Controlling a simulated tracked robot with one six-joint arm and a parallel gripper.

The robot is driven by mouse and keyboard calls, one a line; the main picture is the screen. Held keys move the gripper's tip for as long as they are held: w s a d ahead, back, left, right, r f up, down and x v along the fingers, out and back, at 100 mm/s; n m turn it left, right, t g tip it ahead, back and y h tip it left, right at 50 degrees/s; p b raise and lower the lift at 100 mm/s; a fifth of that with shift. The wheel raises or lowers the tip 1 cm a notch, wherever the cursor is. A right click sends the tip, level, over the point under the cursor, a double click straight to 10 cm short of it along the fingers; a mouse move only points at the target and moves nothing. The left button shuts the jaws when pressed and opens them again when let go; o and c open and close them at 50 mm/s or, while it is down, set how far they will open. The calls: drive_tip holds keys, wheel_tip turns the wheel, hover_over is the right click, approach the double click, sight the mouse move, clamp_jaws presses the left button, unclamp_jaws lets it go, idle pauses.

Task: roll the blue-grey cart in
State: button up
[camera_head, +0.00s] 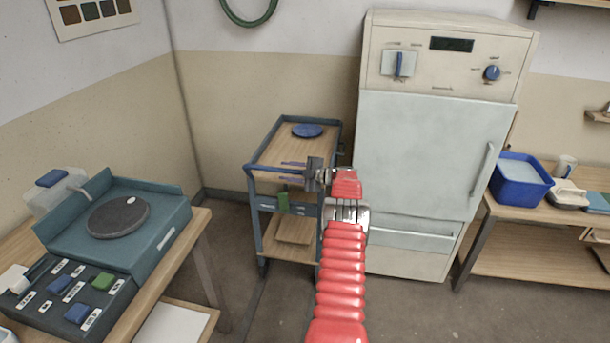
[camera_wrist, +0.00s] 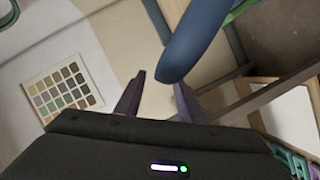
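The blue-grey cart (camera_head: 257,207) stands in the head view left of the big pale appliance. It has a wooden top, a lower wooden shelf and a blue push handle (camera_head: 264,169) along its near edge. A round blue disc (camera_head: 307,131) lies on the top. In the wrist view, the handle's rounded blue end (camera_wrist: 190,45) shows between the open fingertips (camera_wrist: 157,92). Contact with the handle cannot be told. My arm hides the cart's lower right.
The pale appliance (camera_head: 430,150) stands close to the cart's right. A table with a blue-grey wheel unit (camera_head: 160,235) is at the left. A bench with a blue tub (camera_head: 520,185) is at the right. Floor (camera_head: 235,235) shows between the left table and the cart.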

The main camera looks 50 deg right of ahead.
drive_tip(key=v, duration=0.8)
idle(0.5)
